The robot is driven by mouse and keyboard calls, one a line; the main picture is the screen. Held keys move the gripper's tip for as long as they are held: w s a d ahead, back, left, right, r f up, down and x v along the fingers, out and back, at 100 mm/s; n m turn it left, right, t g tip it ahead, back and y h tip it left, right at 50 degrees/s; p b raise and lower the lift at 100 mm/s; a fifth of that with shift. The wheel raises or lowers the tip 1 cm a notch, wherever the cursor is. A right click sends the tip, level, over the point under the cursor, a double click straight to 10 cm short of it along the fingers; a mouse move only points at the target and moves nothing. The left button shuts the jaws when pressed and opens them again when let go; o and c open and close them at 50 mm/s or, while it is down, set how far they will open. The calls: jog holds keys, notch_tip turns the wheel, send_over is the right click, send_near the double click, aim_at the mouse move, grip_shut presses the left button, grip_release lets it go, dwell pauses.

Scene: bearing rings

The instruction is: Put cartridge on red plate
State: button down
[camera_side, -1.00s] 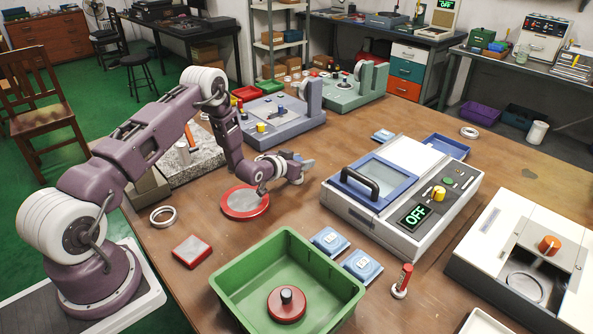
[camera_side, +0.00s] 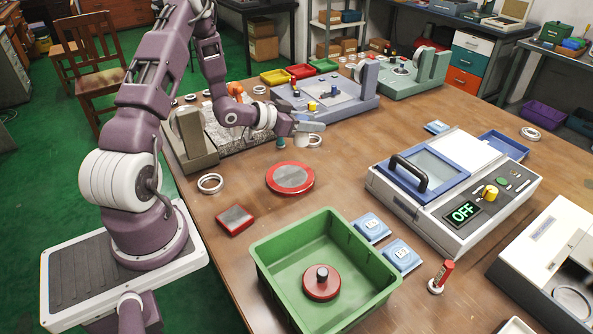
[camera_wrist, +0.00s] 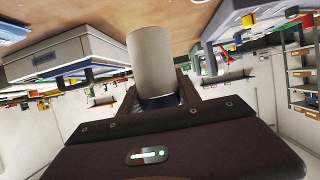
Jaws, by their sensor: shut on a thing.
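My gripper (camera_side: 309,124) is at the back of the table and reaches to the right. In the wrist view a pale beige cylinder with a dark blue end, the cartridge (camera_wrist: 150,58), sits between the fingers, and my gripper is shut on it. In the side view the cartridge (camera_side: 301,139) is a small pale shape below the fingers, partly hidden. A round red plate with a grey top (camera_side: 290,178) lies flat in front of my gripper, apart from it. A smaller square red plate with a grey top (camera_side: 235,219) lies nearer the front left.
A green bin (camera_side: 262,270) holding a red knobbed disc (camera_side: 321,283) stands in front. A metal ring (camera_side: 210,184) lies left of the round plate. A machine reading OFF (camera_side: 450,240) stands right. A grey-blue fixture (camera_side: 345,108) stands behind. Bare table surrounds the round plate.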

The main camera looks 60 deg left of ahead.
jog(key=shift+m+h, duration=0.4)
jog(key=s, duration=0.2)
jog(key=s+d, duration=0.1)
jog(key=s, duration=0.1)
jog(key=shift+r, duration=0.25)
send_over(299, 173)
notch_tip(299, 173, down, 10)
jog(key=shift+r, duration=0.25)
jog(key=shift+f, duration=0.15)
jog(key=c, duration=0.9)
grip_release()
jog(key=shift+o, duration=0.2)
